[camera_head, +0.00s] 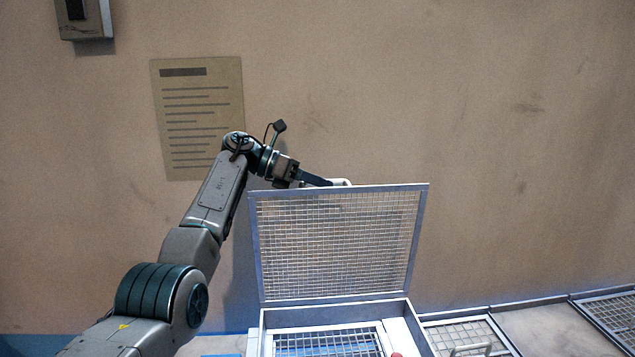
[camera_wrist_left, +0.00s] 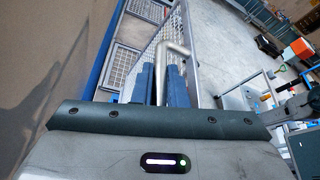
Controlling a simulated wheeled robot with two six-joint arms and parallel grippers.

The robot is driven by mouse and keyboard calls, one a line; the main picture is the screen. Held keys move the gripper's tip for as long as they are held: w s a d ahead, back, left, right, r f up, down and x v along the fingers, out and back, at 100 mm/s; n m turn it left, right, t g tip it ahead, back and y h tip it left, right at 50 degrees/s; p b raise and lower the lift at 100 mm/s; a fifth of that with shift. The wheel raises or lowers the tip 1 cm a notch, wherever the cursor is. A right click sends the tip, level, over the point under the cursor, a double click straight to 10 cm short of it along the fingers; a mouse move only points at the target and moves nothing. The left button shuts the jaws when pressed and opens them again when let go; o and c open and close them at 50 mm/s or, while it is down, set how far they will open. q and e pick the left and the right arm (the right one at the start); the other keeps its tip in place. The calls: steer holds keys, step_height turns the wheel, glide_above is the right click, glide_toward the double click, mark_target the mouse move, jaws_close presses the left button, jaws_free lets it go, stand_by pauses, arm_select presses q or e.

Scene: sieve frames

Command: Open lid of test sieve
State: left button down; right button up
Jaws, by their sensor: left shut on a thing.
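The mesh lid (camera_head: 338,240) of the test sieve stands raised, close to upright, above the sieve box (camera_head: 262,332) in the head view. My left gripper (camera_head: 328,182) is at the lid's top edge, shut on the pale lid handle (camera_head: 342,182). In the left wrist view the two blue fingers of my left gripper (camera_wrist_left: 160,78) close around the bent metal handle (camera_wrist_left: 178,48), with the lid's mesh (camera_wrist_left: 145,50) beyond. The fingers partly hide the handle. My right gripper is not seen in the head view.
The wall with a notice sheet (camera_head: 200,118) is behind the lid. More mesh frames (camera_head: 465,336) lie to the right of the box. In the left wrist view, open floor (camera_wrist_left: 225,55) lies to the right, with equipment further off.

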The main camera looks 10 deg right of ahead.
arm_select(q)
steer(key=shift+f, duration=0.1)
steer(key=c, duration=1.5)
jaws_free()
steer(key=shift+o, duration=0.2)
steer(key=shift+w, duration=0.1)
steer(key=shift+a, duration=0.1)
steer(key=shift+a, duration=0.2)
steer(key=b+v, duration=0.3)
steer(key=v, duration=0.7)
steer(key=shift+a, duration=0.15)
